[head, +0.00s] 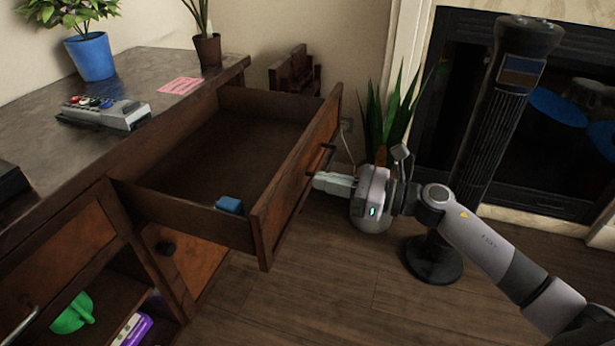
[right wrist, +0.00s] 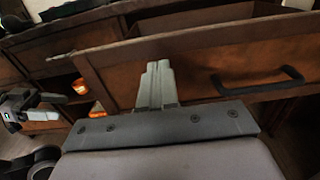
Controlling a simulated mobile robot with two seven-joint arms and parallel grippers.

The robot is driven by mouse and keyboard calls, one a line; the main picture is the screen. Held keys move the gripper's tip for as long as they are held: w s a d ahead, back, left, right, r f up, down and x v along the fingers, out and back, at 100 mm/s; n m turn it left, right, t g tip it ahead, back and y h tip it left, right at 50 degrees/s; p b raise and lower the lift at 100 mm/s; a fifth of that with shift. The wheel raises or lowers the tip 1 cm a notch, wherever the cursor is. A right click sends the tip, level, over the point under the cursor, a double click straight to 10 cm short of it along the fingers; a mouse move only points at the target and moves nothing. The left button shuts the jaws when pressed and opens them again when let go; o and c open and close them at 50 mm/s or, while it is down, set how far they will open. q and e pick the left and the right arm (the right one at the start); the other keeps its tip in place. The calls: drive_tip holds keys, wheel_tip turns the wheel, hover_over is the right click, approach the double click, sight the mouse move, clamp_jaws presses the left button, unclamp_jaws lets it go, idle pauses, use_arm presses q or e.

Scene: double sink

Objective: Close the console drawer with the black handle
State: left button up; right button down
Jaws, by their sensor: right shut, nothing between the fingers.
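The console drawer (head: 285,185) is pulled well out from the wooden console. Its black handle (head: 327,158) is on the outer face of the front panel, and it also shows in the right wrist view (right wrist: 262,88). A small blue block (head: 229,205) lies inside the drawer by its near side wall. My right gripper (head: 316,181) is shut and empty. Its fingertips (right wrist: 157,68) are at the outer face of the front panel, beside the handle and off it; I cannot tell if they touch. Black and white parts (right wrist: 28,108), perhaps my left gripper, show at the left of the right wrist view.
The console top (head: 150,72) holds a blue plant pot (head: 92,57), a brown pot (head: 208,50), a grey device (head: 104,111) and a pink paper (head: 181,85). A lower door (head: 185,262) stands ajar below the drawer. A dark column stand (head: 434,258) is behind my right arm.

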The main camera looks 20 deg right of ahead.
sight(292, 174)
use_arm(q)
drive_tip(key=shift+f, duration=0.1)
use_arm(e)
drive_tip(key=shift+x, duration=2.1)
